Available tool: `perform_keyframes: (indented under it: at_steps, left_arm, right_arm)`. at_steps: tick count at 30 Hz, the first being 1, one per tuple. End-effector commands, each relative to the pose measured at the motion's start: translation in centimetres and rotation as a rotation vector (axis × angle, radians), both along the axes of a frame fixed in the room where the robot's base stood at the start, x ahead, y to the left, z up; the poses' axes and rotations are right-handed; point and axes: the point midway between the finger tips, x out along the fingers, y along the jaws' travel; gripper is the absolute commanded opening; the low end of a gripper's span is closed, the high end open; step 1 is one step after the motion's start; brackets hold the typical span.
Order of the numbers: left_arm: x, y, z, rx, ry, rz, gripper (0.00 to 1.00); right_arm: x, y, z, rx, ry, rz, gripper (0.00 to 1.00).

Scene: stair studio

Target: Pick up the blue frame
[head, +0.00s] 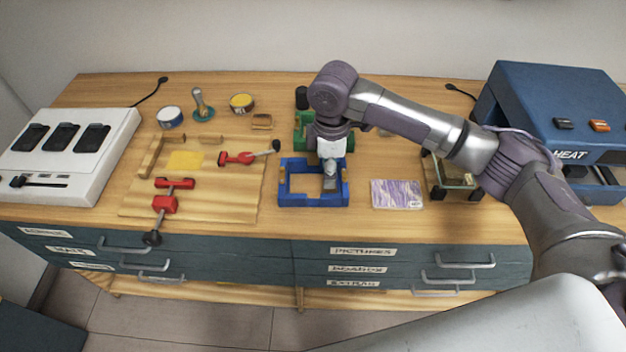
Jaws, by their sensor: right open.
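The blue frame (313,201) lies on the wooden bench near its front edge, in the middle of the head view. It is a rectangular frame with raised corners and an open centre. My right gripper (330,182) points down over the right part of the frame, with its fingertips at or just above the opening. It is open; I cannot tell whether it touches the frame. The gripper hides part of the frame's back right side. My left gripper is not in view.
A green device (304,128) stands just behind the frame. A purple patterned card (397,194) and a small glass-topped stand (453,178) are to the right. A wooden board with red clamps (165,204) lies left. A blue heat press (560,105) stands far right.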

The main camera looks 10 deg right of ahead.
Motion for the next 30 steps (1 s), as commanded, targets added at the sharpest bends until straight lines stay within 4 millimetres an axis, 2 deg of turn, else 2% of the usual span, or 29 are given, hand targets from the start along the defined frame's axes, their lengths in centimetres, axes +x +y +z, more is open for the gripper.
perform_keyframes:
  at_steps: [6, 14, 21, 25, 30]
  left_arm:
    - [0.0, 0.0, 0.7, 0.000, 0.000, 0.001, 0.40]
    - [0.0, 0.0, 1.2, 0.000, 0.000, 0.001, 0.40]
    - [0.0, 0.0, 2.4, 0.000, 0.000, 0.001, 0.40]
    - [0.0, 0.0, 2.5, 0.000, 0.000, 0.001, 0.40]
    - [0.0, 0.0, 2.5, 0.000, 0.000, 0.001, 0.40]
  right_arm:
    - [0.0, 0.1, -3.9, 0.000, 0.002, -0.002, 0.47]
    - [0.0, 0.3, -5.8, 0.001, 0.001, 0.000, 0.47]
    - [-0.1, 0.8, -9.3, 0.000, 0.001, -0.002, 0.47]
    - [0.0, 0.8, -10.3, 0.001, -0.002, 0.000, 0.47]
    - [0.0, 0.8, -10.4, 0.001, -0.003, 0.000, 0.47]
